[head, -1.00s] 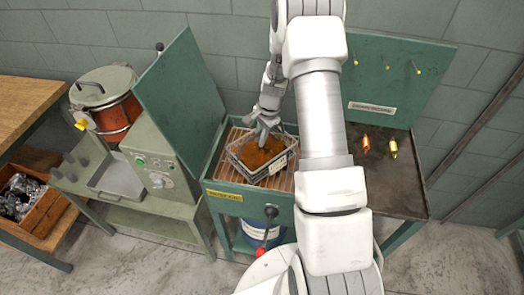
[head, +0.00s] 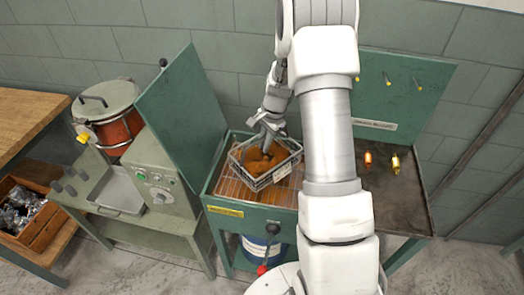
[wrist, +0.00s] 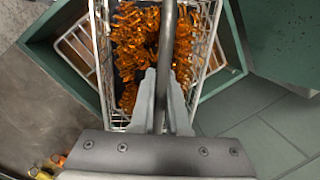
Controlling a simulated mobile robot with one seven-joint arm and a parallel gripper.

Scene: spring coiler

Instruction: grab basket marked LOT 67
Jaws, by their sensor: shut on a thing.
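A wire basket (head: 262,182) full of orange-copper pieces hangs from my gripper (head: 270,131) above the slatted rack of a green open-lidded station. A pale tag is on its side in the head view; its writing is too small to read. In the wrist view the fingers of my gripper (wrist: 163,100) are closed around the basket's grey handle bar (wrist: 168,40). The basket's wire wall (wrist: 103,50) and the pieces show beyond the fingers. The basket looks roughly level and a little above the rack (head: 232,190).
The station's green lid (head: 182,110) stands up at the left. A grey machine (head: 160,180) with a tray and a red-orange pot (head: 120,132) stand further left. Right of my arm is a dark tray (head: 395,205) with small red and yellow items. A blue drum (head: 258,250) is below.

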